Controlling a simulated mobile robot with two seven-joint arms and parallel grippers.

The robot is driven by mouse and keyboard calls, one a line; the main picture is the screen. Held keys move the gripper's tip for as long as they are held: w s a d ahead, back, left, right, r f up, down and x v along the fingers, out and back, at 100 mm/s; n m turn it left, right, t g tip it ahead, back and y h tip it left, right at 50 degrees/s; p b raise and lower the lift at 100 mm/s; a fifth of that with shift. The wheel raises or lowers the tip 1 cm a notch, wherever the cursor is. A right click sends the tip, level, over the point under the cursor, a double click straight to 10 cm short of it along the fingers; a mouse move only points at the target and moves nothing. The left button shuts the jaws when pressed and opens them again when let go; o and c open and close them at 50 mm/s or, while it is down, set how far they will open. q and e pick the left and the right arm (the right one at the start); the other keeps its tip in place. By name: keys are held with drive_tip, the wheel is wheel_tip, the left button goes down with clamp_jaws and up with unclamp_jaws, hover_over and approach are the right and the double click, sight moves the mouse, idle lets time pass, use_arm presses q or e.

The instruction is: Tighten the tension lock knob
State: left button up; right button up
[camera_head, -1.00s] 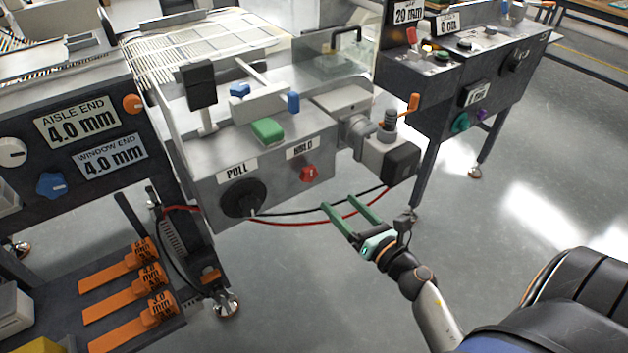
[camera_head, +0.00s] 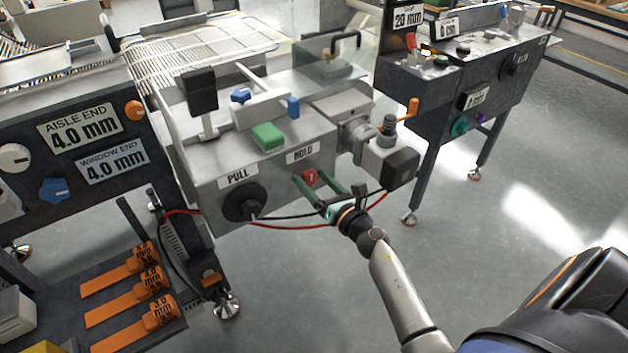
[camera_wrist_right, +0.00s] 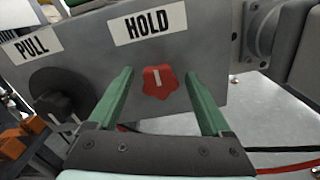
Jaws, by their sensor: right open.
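The red knob (camera_head: 310,177) sits under the HOLD label (camera_head: 303,153) on the grey front panel. It looks like the tension lock knob, though the label only reads HOLD. In the right wrist view the red lobed knob (camera_wrist_right: 159,82) has a white line that stands nearly upright. My right gripper (camera_head: 312,181) has its green fingers open, one on each side of the knob. In the right wrist view the gripper (camera_wrist_right: 155,80) shows gaps between both fingers and the knob, with no contact visible. My left gripper is not in view.
A black PULL knob (camera_head: 243,201) is left of the red knob. A motor block (camera_head: 388,163) juts out on the right. Black and red cables (camera_head: 290,225) hang below the panel. A green block (camera_head: 267,136) lies on top of the machine.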

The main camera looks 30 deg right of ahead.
clamp_jaws()
idle(0.6)
